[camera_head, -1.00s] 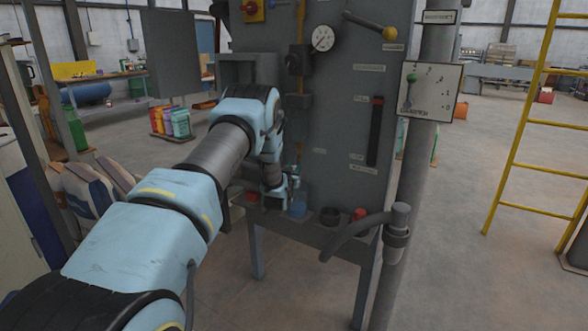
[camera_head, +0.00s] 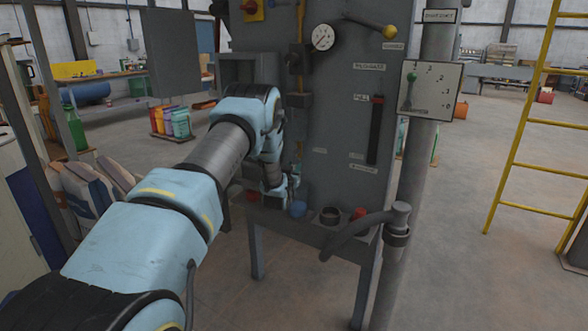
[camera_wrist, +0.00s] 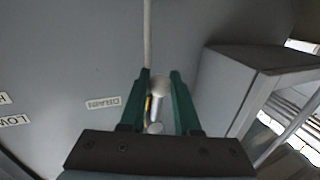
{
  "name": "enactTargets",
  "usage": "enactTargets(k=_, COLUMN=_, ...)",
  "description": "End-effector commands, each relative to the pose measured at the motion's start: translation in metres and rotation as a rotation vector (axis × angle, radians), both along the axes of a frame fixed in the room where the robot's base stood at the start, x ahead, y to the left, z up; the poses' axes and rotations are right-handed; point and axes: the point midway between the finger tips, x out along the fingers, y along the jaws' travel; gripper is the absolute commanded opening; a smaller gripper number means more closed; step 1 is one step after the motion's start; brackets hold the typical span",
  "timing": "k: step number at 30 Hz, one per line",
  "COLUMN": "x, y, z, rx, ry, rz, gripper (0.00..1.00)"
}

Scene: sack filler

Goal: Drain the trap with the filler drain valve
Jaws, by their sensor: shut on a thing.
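The filler cabinet (camera_head: 340,75) stands ahead as a grey upright panel. In the wrist view, a DRAIN label (camera_wrist: 103,104) is on the grey panel, left of my fingers. The drain valve (camera_wrist: 160,86) shows as a pale round metal part between my green fingers, with a thin yellow strip beside it. My gripper (camera_wrist: 160,76) is shut on this valve. In the head view my own wrist hides the valve and most of the fingers. A thin pipe runs from the valve along the panel. I cannot make out the trap or any flow.
A low shelf holds a blue round item (camera_head: 298,209), a dark cup (camera_head: 330,215) and a red item (camera_head: 359,214). A yellow ladder (camera_head: 520,135) is farther right. Sacks (camera_head: 88,188) lie at left.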

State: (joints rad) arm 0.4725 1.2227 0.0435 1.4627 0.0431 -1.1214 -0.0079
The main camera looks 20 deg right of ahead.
Motion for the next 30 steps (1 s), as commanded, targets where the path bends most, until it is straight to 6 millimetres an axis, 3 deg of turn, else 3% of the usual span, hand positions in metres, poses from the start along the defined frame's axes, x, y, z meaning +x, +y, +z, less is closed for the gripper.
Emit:
enactTargets(k=13, x=0.012, y=0.011, z=-0.004, rx=0.186, ry=-0.203, rz=0.001, gripper=0.00)
enactTargets(k=30, x=0.030, y=0.029, z=0.017, rx=0.560, ry=-0.598, rz=0.002, gripper=0.00)
